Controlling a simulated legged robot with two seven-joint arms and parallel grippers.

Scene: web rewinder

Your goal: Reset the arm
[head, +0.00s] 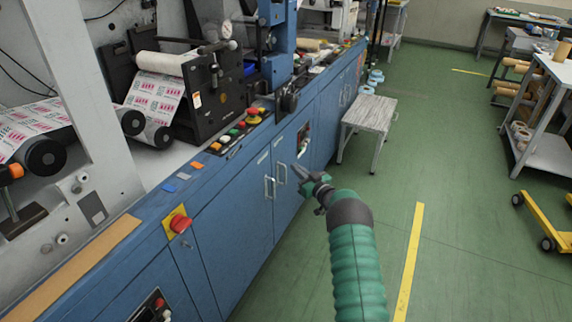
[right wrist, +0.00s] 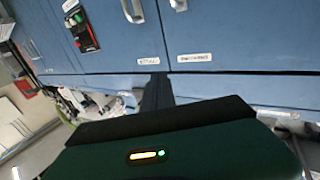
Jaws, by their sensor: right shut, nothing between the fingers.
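My right gripper (head: 304,176) is in the middle of the head view, on the green ribbed arm (head: 356,265) that comes up from the bottom. Its dark fingers are shut with nothing between them and point at the blue cabinet front. In the head view they appear close to the cabinet door handles (head: 276,181); whether they touch cannot be told. In the right wrist view the dark finger (right wrist: 156,92) shows against the blue doors (right wrist: 115,50), below a metal handle (right wrist: 132,10). My left gripper is not in view.
The blue machine (head: 235,215) with printed web rolls (head: 155,95) runs along the left. A red emergency button (head: 180,223) sits on its edge. A grey stool (head: 368,115) stands beyond the gripper. Green floor (head: 465,260) is clear at right; a yellow wheeled frame (head: 540,220) stands at the edge.

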